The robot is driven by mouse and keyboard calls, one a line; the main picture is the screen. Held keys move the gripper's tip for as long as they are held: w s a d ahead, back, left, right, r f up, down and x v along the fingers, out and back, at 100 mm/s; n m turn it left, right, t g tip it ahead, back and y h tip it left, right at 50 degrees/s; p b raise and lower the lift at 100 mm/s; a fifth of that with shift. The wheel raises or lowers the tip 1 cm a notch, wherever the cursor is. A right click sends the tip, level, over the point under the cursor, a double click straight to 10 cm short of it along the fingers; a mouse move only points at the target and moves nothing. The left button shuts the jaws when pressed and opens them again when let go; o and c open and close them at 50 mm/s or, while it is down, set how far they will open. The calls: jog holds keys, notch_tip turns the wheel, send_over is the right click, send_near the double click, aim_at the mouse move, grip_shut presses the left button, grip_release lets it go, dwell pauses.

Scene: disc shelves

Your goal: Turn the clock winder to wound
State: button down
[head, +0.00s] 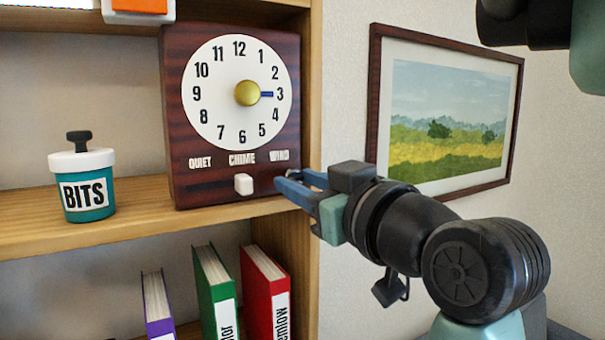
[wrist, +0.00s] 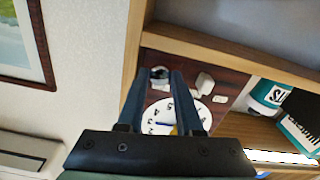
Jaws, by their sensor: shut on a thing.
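A dark red wooden clock (head: 180,150) stands on the shelf, with a white dial (head: 215,65), a gold centre knob (head: 247,93) and a blue hand at 3. Below are the words QUIET, CHIME and WIND. A white slider (head: 243,184) sits under CHIME. My gripper (head: 284,180) is at the clock's lower right, under WIND. In the wrist view its fingers (wrist: 161,76) are shut around a small round dark-and-silver winder knob (wrist: 159,72). The knob is mostly hidden by the fingers in the head view, and its turn mark cannot be read.
A teal BITS pot (head: 87,198) with a white lid stands left of the clock. Purple, green (head: 214,285) and red books (head: 264,290) stand on the shelf below. A framed landscape (head: 450,110) hangs on the wall to the right. The shelf's side post (head: 313,100) is close beside my gripper.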

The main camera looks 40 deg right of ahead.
jog(key=m+p, duration=0.2)
jog(key=m, duration=0.2)
jog(key=shift+m, duration=0.3)
jog(key=m+p, duration=0.2)
jog(key=m, duration=0.3)
jog(key=shift+m+p, duration=0.3)
jog(key=shift+p, duration=0.1)
jog(key=m+p, duration=0.2)
jog(key=m, duration=0.2)
jog(key=shift+r, duration=0.1)
jog(key=m+p, duration=0.2)
jog(key=m, duration=0.3)
jog(key=shift+m+p, duration=0.3)
jog(key=c, duration=0.6)
grip_release()
jog(key=shift+s, duration=0.1)
